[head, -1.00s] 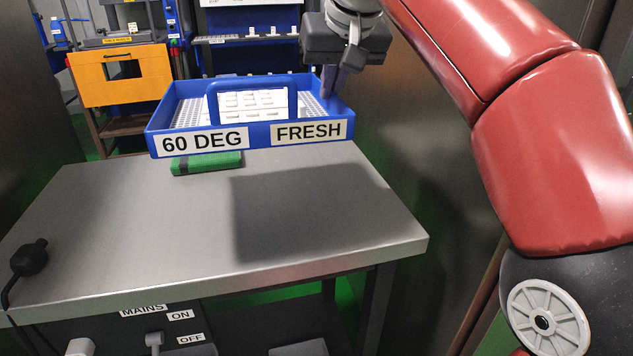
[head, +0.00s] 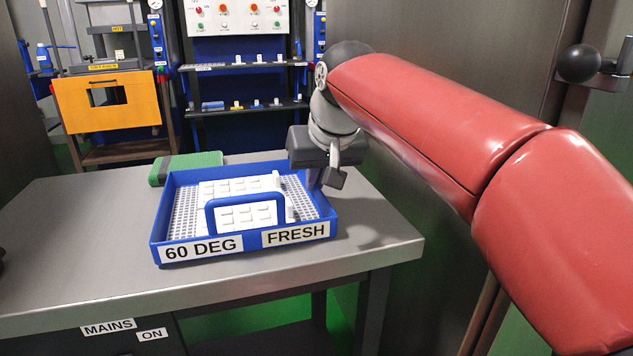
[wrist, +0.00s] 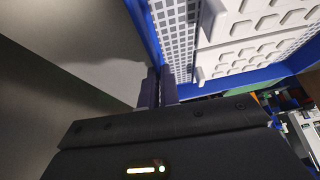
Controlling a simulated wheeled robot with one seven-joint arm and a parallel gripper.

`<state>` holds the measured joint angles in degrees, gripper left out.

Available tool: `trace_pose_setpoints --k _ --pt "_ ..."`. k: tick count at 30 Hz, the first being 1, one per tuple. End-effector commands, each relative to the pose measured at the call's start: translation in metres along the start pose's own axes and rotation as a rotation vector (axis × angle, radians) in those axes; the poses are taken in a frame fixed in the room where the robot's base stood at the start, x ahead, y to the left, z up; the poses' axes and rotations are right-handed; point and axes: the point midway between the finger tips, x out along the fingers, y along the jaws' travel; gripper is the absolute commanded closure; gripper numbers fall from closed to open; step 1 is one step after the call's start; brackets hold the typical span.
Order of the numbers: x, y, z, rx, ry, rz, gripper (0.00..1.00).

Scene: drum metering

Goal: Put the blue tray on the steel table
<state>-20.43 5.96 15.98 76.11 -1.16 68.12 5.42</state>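The blue tray (head: 252,241) is level on or just above the front right of the steel table (head: 90,265); I cannot tell whether a small gap remains. Its front wall carries labels reading 60 DEG and FRESH, and it holds white slotted pieces (head: 236,187) behind a blue handle. My gripper (head: 316,180) is at the tray's right wall, its fingers closed around that wall. In the wrist view the fingers (wrist: 158,88) straddle the blue wall (wrist: 142,28), with the tray's perforated floor to their right. The fingertips are partly hidden by the wall.
A green block with a dark band (head: 185,167) lies on the table just behind the tray. An orange-fronted press (head: 110,100) and blue shelves (head: 240,85) stand behind. A dark wall panel with a black knob (head: 578,63) is at right.

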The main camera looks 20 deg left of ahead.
Motion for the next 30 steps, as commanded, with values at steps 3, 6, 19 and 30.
trace_pose_setpoints --k 3,6,19,30 --pt "-0.002 0.0 -0.001 0.001 0.004 -0.001 1.0" --pt "-0.002 0.0 -0.001 0.001 0.004 -0.001 1.0" --pt "0.002 0.0 0.001 0.0 0.0 0.0 0.74" --pt "-0.025 0.0 -0.002 0.0 0.003 0.001 0.74"
